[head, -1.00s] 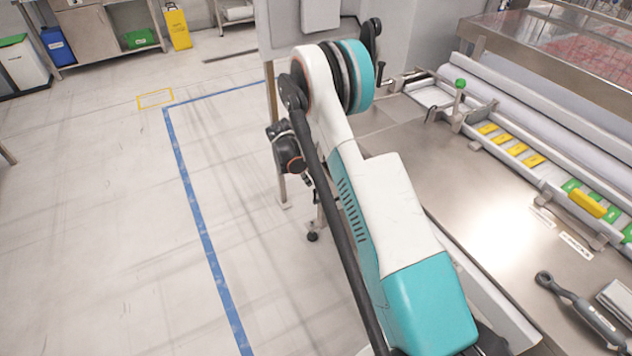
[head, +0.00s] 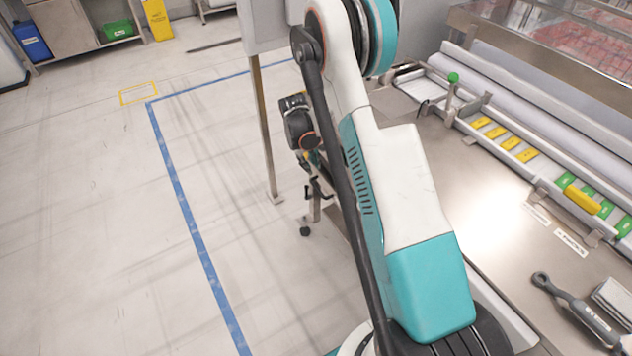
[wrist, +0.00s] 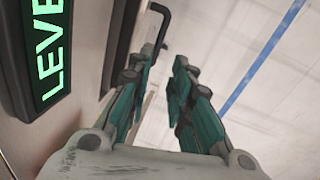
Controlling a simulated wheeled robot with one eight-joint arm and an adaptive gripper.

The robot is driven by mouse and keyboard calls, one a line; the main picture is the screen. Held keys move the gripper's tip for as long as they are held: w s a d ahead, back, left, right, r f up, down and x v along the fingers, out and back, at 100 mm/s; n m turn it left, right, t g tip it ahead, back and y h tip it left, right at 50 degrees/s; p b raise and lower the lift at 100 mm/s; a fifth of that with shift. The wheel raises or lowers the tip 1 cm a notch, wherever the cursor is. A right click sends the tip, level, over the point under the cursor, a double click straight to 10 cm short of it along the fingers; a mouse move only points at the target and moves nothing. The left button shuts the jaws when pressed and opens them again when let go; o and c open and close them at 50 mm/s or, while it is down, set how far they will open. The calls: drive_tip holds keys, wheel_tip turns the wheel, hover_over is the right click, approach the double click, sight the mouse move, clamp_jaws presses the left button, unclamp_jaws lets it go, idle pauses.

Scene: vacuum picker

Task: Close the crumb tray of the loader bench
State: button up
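The loader bench (head: 470,225) has a bare steel top at the right of the head view. I cannot make out its crumb tray in the head view; my arm hides much of the bench's near side. In the wrist view my gripper (wrist: 168,62) is open, its two teal fingers apart with nothing between them. A black bent bar (wrist: 161,9), perhaps a handle, shows just beyond the left fingertip beside a pale panel. I cannot tell if it belongs to the tray or if the finger touches it.
A dark display with green "LEVEL" letters (wrist: 49,45) is close at the wrist view's left. A rail with yellow and green blocks (head: 527,155) and a grey-handled tool (head: 575,305) are on the bench. Open floor with a blue line (head: 185,210) lies to the left.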

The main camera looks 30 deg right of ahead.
sight(318, 188)
drive_tip(key=shift+m, duration=0.4)
drive_tip(key=d+f+b, duration=0.1)
drive_tip(key=f, duration=0.3)
drive_tip(key=f+b, duration=0.2)
drive_tip(key=f, duration=0.3)
drive_tip(key=d+f+b, duration=0.1)
drive_tip(key=f+b, duration=0.1)
drive_tip(key=f, duration=0.2)
drive_tip(key=shift+w+d+f, duration=0.1)
drive_tip(key=shift+d+f, duration=0.1)
drive_tip(key=shift+d, duration=0.15)
drive_tip(key=shift+c, duration=0.4)
clamp_jaws()
